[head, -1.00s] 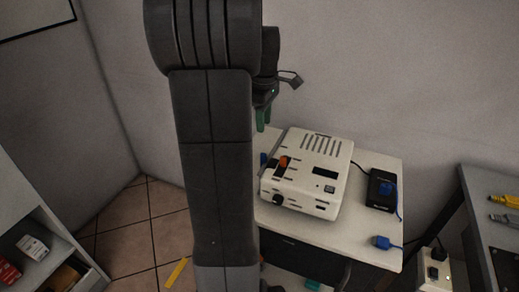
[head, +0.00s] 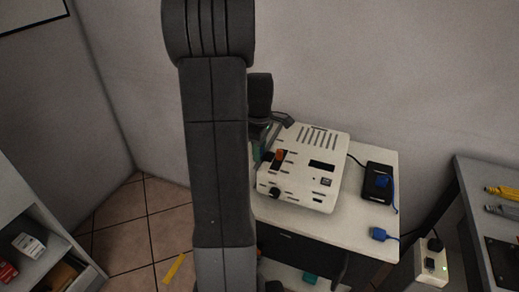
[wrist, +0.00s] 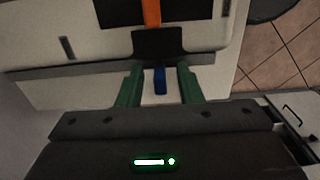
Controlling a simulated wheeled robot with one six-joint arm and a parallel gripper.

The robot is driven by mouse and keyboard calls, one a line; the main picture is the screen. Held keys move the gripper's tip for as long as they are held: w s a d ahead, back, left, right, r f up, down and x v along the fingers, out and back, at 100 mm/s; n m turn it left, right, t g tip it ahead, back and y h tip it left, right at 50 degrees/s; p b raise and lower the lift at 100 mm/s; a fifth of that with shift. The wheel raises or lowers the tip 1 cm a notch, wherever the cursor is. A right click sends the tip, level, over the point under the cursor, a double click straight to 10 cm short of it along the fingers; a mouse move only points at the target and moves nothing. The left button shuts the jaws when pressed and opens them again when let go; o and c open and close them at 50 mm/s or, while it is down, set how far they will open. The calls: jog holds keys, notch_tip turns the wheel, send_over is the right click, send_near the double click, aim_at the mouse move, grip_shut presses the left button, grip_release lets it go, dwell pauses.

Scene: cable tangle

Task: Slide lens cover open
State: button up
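The white device (head: 313,184) lies on the white table, with vents, a dark window and a dark knob. An orange tab (head: 280,155) sits in a dark recess at its left; I take this for the lens cover's tab. In the wrist view the orange tab (wrist: 151,12) shows at the top over the dark recess. My gripper (wrist: 158,72) has its green fingers apart, with a visible gap, short of the orange tab. In the head view my gripper is partly hidden by my arm at the device's left. A small blue piece (wrist: 160,80) shows between the fingers; I cannot tell its depth.
A black box (head: 378,183) with a blue plug and cable lies right of the device. Another blue connector (head: 381,234) lies at the table's right edge. A dark bench (head: 490,205) stands at right and a shelf (head: 45,262) at left. The table front is clear.

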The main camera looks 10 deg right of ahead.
grip_shut()
jog(key=w+d+p, duration=0.3)
jog(key=w+d, duration=0.2)
jog(key=w, duration=0.2)
jog(key=shift+w+r, duration=0.15)
jog(key=shift+w, duration=0.25)
jog(key=shift+d, duration=0.1)
grip_release()
jog(key=shift+d, duration=0.1)
notch_tip(320, 180, up, 14)
